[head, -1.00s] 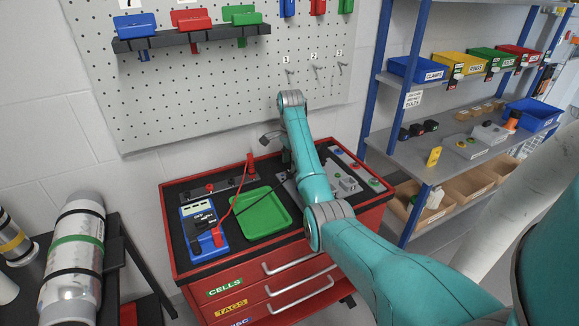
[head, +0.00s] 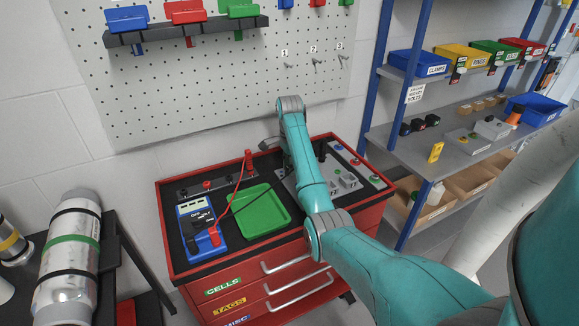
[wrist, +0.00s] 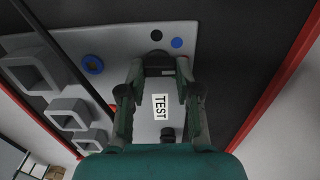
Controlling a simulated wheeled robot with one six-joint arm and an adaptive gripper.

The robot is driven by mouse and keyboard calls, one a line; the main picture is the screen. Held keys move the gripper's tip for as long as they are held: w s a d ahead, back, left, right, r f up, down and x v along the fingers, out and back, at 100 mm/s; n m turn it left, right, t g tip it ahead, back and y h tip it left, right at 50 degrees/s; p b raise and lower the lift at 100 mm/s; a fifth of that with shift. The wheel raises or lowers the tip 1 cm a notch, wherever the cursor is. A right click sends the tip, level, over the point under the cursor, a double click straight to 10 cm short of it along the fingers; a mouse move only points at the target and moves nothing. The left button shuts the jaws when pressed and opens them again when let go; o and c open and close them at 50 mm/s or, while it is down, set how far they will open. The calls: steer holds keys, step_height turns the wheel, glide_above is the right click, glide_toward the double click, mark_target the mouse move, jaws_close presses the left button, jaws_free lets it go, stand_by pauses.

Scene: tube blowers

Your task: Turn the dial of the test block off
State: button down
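The test block is a grey panel lying on the red cabinet's black top. In the wrist view its bare plate (wrist: 215,45) shows, with a white TEST label (wrist: 160,106). My gripper (wrist: 160,70) points down at the plate, its two fingers apart. A dark round knob (wrist: 158,58), which looks like the dial, is between the fingertips; whether they touch it I cannot tell. A small black part (wrist: 167,133) is below the label.
A green tray (head: 263,212) and a blue meter (head: 202,226) with a red lead and a black lead lie left of my arm. Grey square sockets (wrist: 67,114) and a blue ring (wrist: 92,64) are left of my fingers. A dark rod crosses there. Shelves stand at the right.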

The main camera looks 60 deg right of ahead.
steer(key=shift+n, duration=0.3)
steer(key=n, duration=0.3)
steer(key=shift+w+n, duration=0.1)
steer(key=shift+n, duration=0.2)
steer(key=n, duration=0.4)
steer(key=shift+w+n, duration=0.1)
steer(key=shift+n, duration=0.2)
steer(key=n, duration=0.4)
steer(key=shift+a+n, duration=0.15)
steer(key=shift+n, duration=0.15)
steer(key=n, duration=0.4)
steer(key=shift+a+n, duration=0.1)
steer(key=shift+n, duration=0.2)
steer(key=c, duration=0.8)
jaws_free()
